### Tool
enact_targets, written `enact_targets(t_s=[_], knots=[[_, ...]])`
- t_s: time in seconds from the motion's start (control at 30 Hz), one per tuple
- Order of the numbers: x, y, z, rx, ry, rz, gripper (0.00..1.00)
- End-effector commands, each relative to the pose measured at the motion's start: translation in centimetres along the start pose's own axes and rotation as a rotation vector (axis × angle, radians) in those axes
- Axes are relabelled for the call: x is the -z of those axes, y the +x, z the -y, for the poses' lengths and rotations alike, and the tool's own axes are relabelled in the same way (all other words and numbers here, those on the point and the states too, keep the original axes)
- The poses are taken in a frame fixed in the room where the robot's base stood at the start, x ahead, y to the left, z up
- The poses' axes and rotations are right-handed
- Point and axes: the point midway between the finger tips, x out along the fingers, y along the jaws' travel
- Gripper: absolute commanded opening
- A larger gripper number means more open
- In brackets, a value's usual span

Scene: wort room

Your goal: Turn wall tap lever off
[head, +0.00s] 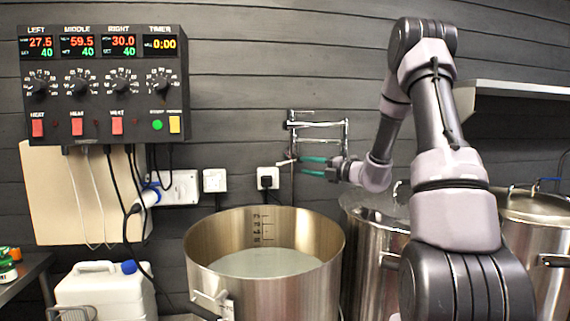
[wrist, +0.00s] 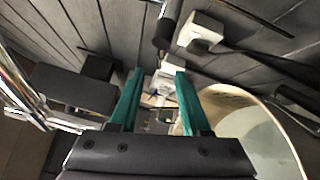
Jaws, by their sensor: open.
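The chrome wall tap (head: 318,126) is on the dark plank wall behind the open pot, with its pipework running down at the right. A small pale bar (head: 285,161) shows just left of my fingertips; it looks like the tap's lever, but I cannot be sure. My gripper (head: 302,166) is open, its green fingers pointing left below the tap. In the wrist view the fingers (wrist: 157,72) are apart, with no object clearly held between them. Chrome pipework (wrist: 28,92) shows at the left there. Contact with the lever cannot be told.
An open steel pot (head: 199,243) with pale liquid stands below my gripper. Lidded pots (head: 536,206) stand at the right. A wall socket with a black plug (head: 268,181) is close to my fingers. A control box (head: 105,85) hangs at the left and a shelf (head: 515,90) at the right.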

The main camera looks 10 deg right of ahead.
Motion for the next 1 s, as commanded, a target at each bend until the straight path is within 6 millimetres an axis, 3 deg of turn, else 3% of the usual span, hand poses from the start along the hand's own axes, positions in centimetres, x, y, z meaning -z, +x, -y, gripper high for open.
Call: enact_targets(t_s=[0.3, 0.5, 0.9, 0.93, 1.0], knots=[[0.2, 6.1, 0.0, -0.001, -0.001, -0.005, 0.47], [0.1, 8.7, 0.0, -0.001, -0.002, -0.003, 0.47], [0.1, 9.6, 0.0, 0.000, -0.001, -0.002, 0.47], [0.1, 9.6, 0.0, 0.000, -0.001, -0.002, 0.43], [0.1, 9.6, 0.0, 0.000, -0.001, -0.002, 0.17]])
